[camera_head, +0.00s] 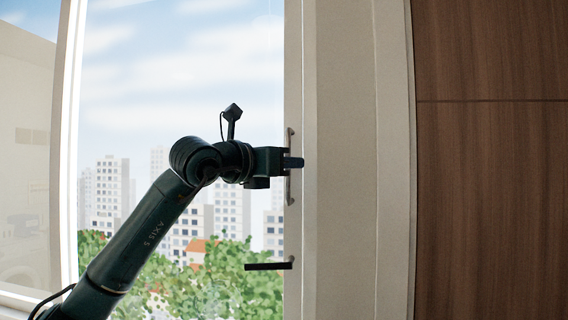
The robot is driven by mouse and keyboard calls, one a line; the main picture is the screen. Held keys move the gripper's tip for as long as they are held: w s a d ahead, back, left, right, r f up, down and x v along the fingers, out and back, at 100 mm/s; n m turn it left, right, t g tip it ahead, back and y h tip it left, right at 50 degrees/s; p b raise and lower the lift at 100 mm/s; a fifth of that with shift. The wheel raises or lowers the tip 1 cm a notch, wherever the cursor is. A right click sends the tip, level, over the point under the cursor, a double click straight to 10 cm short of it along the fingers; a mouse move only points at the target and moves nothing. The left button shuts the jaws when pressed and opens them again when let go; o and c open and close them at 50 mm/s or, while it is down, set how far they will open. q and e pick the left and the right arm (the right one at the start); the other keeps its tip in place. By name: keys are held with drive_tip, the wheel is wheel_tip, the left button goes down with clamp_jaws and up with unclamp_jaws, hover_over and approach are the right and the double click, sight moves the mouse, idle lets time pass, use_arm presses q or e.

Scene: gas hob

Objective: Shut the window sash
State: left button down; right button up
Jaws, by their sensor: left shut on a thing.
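The window sash (293,60) has a pale narrow upright edge in the middle of the head view, with glass showing sky and city to its left. A slim vertical pull handle (290,190) is mounted on this edge. My left gripper (291,162) is shut on the pull handle around its middle, and its fingers hide that part. A dark lever handle (268,266) sits lower on the same edge and points left. I cannot tell whether a gap is left between the sash edge and the frame. My right gripper is not in view.
A wide pale window frame (345,150) stands right of the sash edge, and brown wood panelling (490,190) lies beyond it. Another pale upright (68,150) stands at the left. My left arm crosses in front of the glass from the lower left.

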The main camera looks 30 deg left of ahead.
use_arm(q)
drive_tip(key=c, duration=1.6)
unclamp_jaws()
drive_tip(key=shift+w+d+f, duration=0.1)
drive_tip(key=shift+d, duration=0.3)
drive_tip(key=shift+a, duration=0.1)
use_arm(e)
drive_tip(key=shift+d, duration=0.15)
